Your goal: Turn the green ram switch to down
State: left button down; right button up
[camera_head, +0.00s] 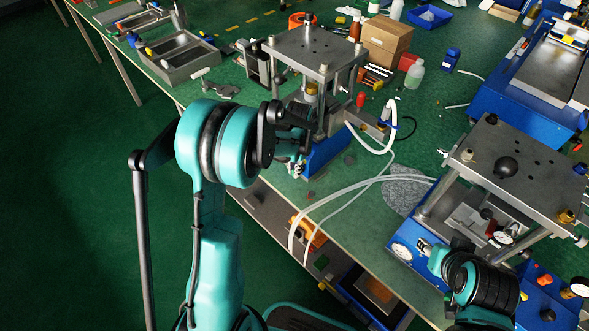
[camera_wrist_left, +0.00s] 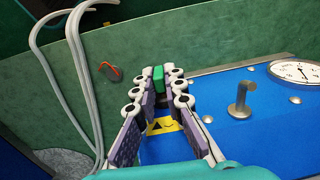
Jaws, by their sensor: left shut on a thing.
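The green ram switch (camera_wrist_left: 158,78) shows in the left wrist view as a small green block between the tips of my left gripper (camera_wrist_left: 158,92). The two padded fingers are shut on it, one on each side. A yellow warning label (camera_wrist_left: 162,126) is on the blue surface behind the fingers. In the head view my left gripper (camera_head: 296,168) points down at the front of the middle press (camera_head: 325,157). The switch is hidden there by the gripper. My right gripper (camera_head: 425,245) is partly hidden beside the right-hand press; its fingers are too small to read.
In the left wrist view a dial gauge (camera_wrist_left: 296,72) and a metal stud (camera_wrist_left: 241,103) stand on the blue surface to the right. Pale hoses (camera_head: 345,205) cross the table edge beside the middle press. A grey patch (camera_head: 404,190) lies between the presses.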

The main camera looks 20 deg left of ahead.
pick_arm(q)
jog(key=y, duration=0.1)
jog(key=t+y+b, duration=0.1)
jog(key=shift+d+f+y, duration=0.15)
jog(key=shift+d+y, duration=0.15)
jog(key=shift+d, duration=0.05)
jog(key=shift+d+f+t+y+b, duration=0.1)
jog(key=shift+t+y+b, duration=0.3)
jog(key=shift+y+b, duration=0.4)
jog(key=y+b, duration=0.2)
jog(key=t+y+b, duration=0.1)
jog(key=b, duration=0.1)
jog(key=shift+s+d+f+t+y, duration=0.2)
jog(key=shift+t+y, duration=0.1)
jog(key=shift+y, duration=0.1)
jog(key=shift+t+y+b, duration=0.5)
jog(key=shift+y+b, duration=0.1)
jog(key=shift+y, duration=0.6)
jog(key=c, duration=1.6)
grip_release()
